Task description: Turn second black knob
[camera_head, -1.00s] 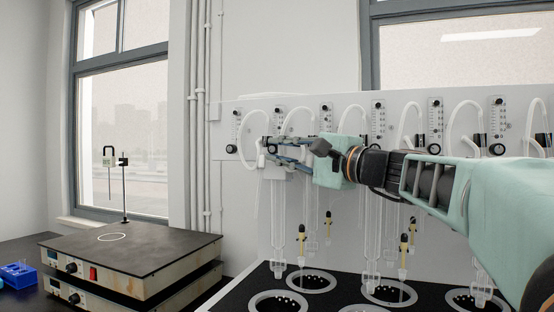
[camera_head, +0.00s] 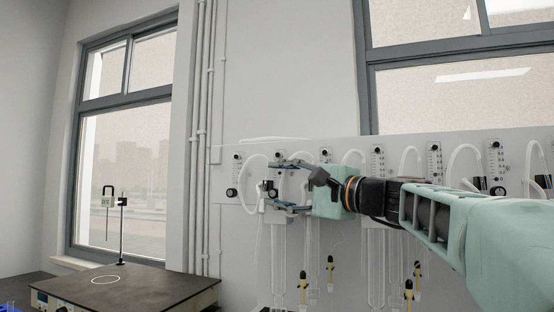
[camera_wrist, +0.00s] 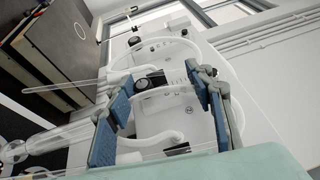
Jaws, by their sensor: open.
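A row of black knobs sits along the white distiller panel (camera_head: 345,146). The leftmost black knob (camera_head: 231,192) is clear of my gripper, to its left; it also shows in the wrist view (camera_wrist: 135,41). The second black knob (camera_head: 269,185) lies in line with the gap of my gripper (camera_head: 272,184). In the wrist view this round knob (camera_wrist: 144,84) shows between the two blue-padded fingertips of my gripper (camera_wrist: 159,77). The gripper is open. I cannot tell whether either finger touches the knob.
White looped tubes (camera_head: 254,172) hang beside the knobs. Glass tubes with yellow-and-black valves (camera_head: 303,287) hang below my gripper. Flow meters (camera_head: 377,160) line the panel. A dark-topped hotplate (camera_head: 120,290) stands at the lower left.

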